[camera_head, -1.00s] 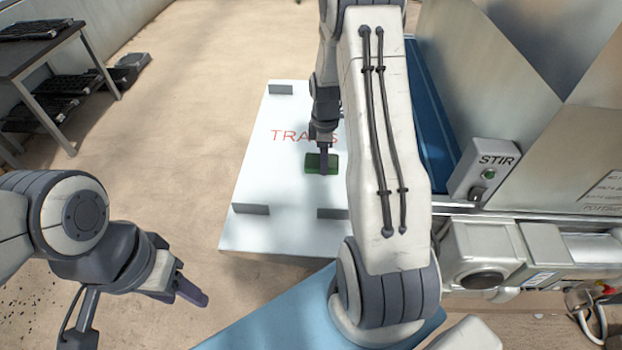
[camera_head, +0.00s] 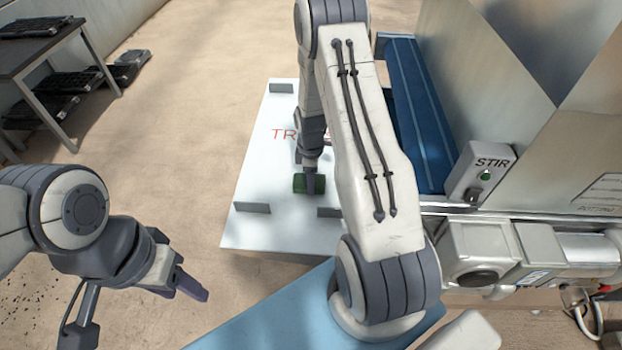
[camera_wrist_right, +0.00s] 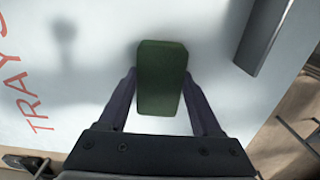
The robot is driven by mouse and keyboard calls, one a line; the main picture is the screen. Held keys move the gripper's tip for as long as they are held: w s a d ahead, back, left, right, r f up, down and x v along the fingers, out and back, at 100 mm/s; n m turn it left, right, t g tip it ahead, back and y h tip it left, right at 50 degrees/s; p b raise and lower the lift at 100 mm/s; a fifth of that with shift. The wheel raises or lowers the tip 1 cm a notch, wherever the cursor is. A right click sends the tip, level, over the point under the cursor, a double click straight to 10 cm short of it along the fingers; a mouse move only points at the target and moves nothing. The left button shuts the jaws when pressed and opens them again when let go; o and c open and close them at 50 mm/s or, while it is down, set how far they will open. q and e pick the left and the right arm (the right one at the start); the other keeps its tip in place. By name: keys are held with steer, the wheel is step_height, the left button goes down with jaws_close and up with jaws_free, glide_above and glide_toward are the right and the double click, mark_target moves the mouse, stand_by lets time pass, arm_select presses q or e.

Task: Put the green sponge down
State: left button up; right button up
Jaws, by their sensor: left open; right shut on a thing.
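The green sponge (camera_head: 300,184) is a small dark green block over the white TRAYS board (camera_head: 262,215). My right gripper (camera_head: 311,186) is shut on it. In the right wrist view the sponge (camera_wrist_right: 161,78) sits between the two fingers of the gripper (camera_wrist_right: 161,100), with the white board surface beneath. A faint shadow shows on the board; whether the sponge touches the board I cannot tell. Part of the board and its lettering is hidden behind my right arm. My left gripper (camera_head: 190,286) is open and empty, left of the board and apart from it.
Low grey stops stand on the board, one at the front left (camera_head: 252,208) and one at the front middle (camera_head: 330,212). A grey machine with a STIR box (camera_head: 482,172) and a blue belt (camera_head: 418,110) stands right. A rack of black trays (camera_head: 75,85) is far left.

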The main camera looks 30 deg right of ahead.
steer(key=o, duration=1.4)
steer(key=shift+o, duration=0.2)
